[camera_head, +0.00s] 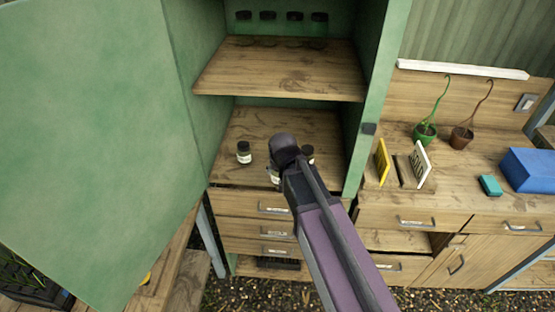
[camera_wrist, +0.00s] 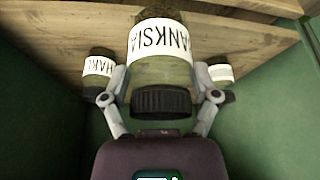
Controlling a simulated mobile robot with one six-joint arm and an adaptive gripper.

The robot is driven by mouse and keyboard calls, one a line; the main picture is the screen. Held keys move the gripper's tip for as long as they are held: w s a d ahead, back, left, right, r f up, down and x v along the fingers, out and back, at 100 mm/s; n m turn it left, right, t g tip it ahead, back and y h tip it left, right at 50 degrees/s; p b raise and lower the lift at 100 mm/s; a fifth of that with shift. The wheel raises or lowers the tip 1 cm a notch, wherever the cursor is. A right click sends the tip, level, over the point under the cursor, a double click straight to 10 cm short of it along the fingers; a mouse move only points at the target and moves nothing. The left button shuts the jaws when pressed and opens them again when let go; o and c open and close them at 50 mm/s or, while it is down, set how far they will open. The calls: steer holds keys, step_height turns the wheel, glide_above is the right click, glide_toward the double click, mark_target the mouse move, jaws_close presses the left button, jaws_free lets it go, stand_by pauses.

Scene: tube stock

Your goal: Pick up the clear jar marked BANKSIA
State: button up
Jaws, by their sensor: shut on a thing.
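The clear jar marked BANKSIA (camera_wrist: 160,72) is between the two fingers of my gripper (camera_wrist: 165,85) in the wrist view. It has a black ribbed lid and a white label, and it appears upside down in that picture. My gripper is shut on its sides. In the head view my gripper and arm cover most of the jar; a sliver of a pale label (camera_head: 273,177) shows beside the wrist. I cannot tell whether the jar touches the shelf.
A HAKEA-like labelled jar (camera_wrist: 97,72) stands on one side and another jar (camera_wrist: 221,72) on the other, both close to my fingers. The left neighbour (camera_head: 244,153) stands on the lower shelf (camera_head: 240,125). An upper shelf (camera_head: 280,72) and green cabinet walls surround my arm.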

steer(key=shift+s+d+r, duration=0.1)
steer(key=shift+s+d, duration=0.05)
steer(key=shift+s, duration=0.95)
